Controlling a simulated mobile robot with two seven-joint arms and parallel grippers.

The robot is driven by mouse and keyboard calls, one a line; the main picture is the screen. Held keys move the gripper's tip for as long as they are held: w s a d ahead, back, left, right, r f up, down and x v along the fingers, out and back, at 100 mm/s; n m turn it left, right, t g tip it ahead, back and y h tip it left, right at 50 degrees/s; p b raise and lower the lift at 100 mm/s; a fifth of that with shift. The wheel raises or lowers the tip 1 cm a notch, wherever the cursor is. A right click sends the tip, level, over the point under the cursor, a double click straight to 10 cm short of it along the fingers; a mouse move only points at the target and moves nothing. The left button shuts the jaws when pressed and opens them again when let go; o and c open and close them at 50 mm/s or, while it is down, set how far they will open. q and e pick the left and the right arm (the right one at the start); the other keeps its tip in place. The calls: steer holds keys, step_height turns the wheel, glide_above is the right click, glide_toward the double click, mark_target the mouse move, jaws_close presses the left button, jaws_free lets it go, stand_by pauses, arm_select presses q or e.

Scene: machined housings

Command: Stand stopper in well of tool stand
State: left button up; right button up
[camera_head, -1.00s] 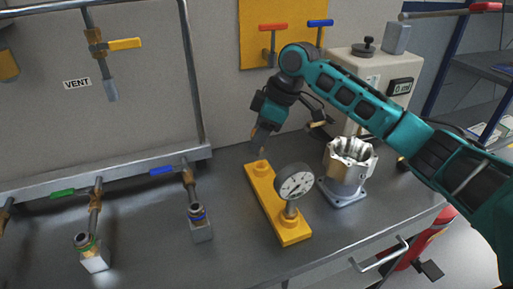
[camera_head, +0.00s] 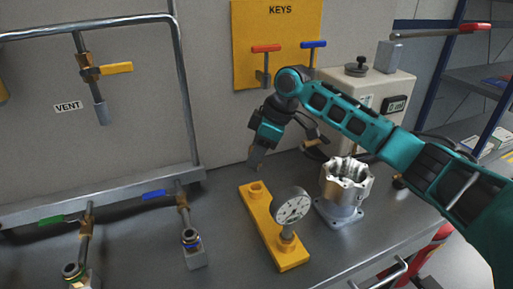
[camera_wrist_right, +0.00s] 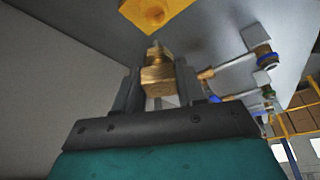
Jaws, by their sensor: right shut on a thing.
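The tool stand is a yellow bar (camera_head: 272,235) on the grey bench, with a round raised well (camera_head: 256,188) at its far end and a dial gauge (camera_head: 291,206) at its near end. My right gripper (camera_head: 255,160) is above the well end, apart from it. In the right wrist view the gripper (camera_wrist_right: 157,80) is shut on a brass stopper (camera_wrist_right: 156,70), whose narrow end points toward the yellow stand (camera_wrist_right: 155,12). In the head view the stopper is too small and covered to make out. My left gripper is not in view.
A machined metal housing (camera_head: 346,185) stands right of the stand. Pipes with blue (camera_head: 154,195) and green (camera_head: 50,220) handles are to the left. A yellow key board (camera_head: 277,45) hangs behind, with a pale cabinet (camera_head: 370,95) at right.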

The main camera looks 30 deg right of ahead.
mark_target(261, 164)
steer(key=shift+f+b, duration=0.4)
steer(key=shift+f, duration=1.7)
steer(key=shift+r+p, duration=0.1)
steer(key=shift+p, duration=0.5)
steer(key=shift+f, duration=1)
steer(key=shift+f, duration=0.85)
steer(key=o, duration=1.2)
